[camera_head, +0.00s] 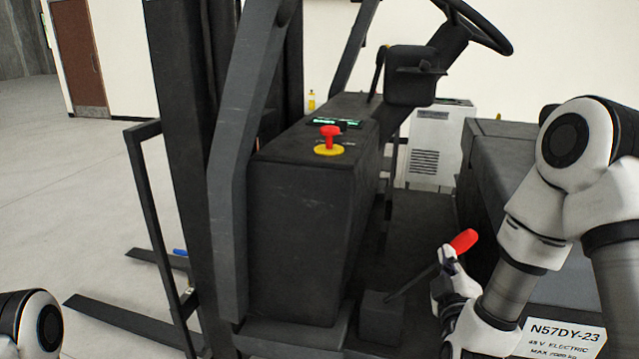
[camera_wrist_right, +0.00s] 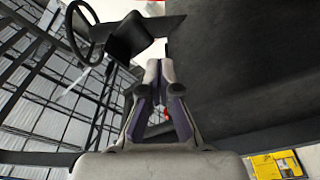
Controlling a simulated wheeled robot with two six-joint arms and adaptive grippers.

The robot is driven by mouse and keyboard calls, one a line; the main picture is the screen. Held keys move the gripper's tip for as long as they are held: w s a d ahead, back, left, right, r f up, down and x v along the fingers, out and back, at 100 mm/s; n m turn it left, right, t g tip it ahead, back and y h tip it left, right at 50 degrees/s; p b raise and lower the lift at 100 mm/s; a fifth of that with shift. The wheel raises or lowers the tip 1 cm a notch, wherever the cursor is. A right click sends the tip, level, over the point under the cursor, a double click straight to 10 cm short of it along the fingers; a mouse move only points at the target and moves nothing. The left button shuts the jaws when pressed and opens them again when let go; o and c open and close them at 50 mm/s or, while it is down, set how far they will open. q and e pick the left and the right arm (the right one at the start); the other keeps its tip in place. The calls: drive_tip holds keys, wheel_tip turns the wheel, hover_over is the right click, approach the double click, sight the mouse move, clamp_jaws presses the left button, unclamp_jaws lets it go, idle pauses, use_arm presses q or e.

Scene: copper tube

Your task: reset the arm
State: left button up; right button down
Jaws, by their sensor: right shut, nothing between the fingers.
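My right arm comes in from the right in the head view. My right gripper (camera_head: 449,268) is beside the red-handled lever (camera_head: 463,241) in the forklift's footwell, and the lever leans up and to the right. In the right wrist view my right gripper (camera_wrist_right: 160,66) has its fingertips together with nothing between them. A small red spot shows between its finger links there. Part of my left arm shows at the lower left of the head view, but my left gripper is out of the picture.
The forklift's dark body (camera_head: 297,220) carries a red emergency knob (camera_head: 330,133) on a yellow base. A steering wheel (camera_head: 478,27) is above. The seat block (camera_head: 510,150) and a white plate (camera_head: 562,338) are close to my right arm. Open floor (camera_head: 85,215) lies left.

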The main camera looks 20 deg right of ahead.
drive_tip(key=s+a+f+n+g+y, duration=0.1)
drive_tip(key=s+a+f+g+y, duration=0.1)
drive_tip(key=f, duration=0.6)
drive_tip(key=s+a+f+n+g+y, duration=0.1)
drive_tip(key=s+a+f+g, duration=0.1)
drive_tip(key=f, duration=0.6)
drive_tip(key=s+a+f+n+g+y, duration=0.1)
drive_tip(key=s+a+f+g+y, duration=0.15)
drive_tip(key=f, duration=0.55)
drive_tip(key=s+a+f+m+g+y, duration=0.1)
drive_tip(key=s+a+f+m+g, duration=0.2)
drive_tip(key=s+f, duration=0.4)
drive_tip(key=s+a+f+m+g+y, duration=0.1)
drive_tip(key=s+a+f+m+g, duration=0.2)
drive_tip(key=s, duration=1)
wheel_tip(320, 180, down, 4)
drive_tip(key=m+g, duration=0.3)
drive_tip(key=g, duration=0.1)
drive_tip(key=shift+s+g+y, duration=0.35)
drive_tip(key=shift+a, duration=0.1)
